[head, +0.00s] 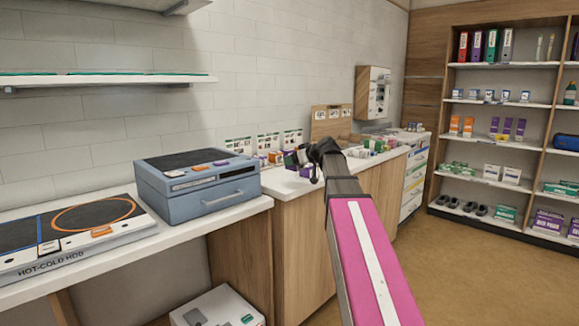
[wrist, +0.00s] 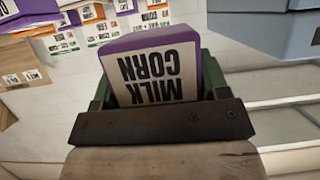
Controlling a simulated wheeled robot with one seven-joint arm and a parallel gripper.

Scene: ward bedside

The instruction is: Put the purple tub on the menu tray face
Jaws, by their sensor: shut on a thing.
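The purple tub (wrist: 158,65) has a pale label reading "MILK CORN" and fills the middle of the wrist view. My gripper (wrist: 155,92) is shut on it, with dark green fingers on both sides. In the head view my gripper (head: 316,158) is at the end of my arm, above or in front of the far counter, with a small purple patch at it that may be the tub. I cannot tell for sure which thing is the menu tray face.
Small boxes and printed cards (head: 268,141) stand along the wall on the white counter. A blue-grey case (head: 197,180) and a hot-cold hob (head: 75,232) sit on the nearer counter. A stocked shelf unit (head: 505,110) is at right; the brown floor (head: 470,275) is clear.

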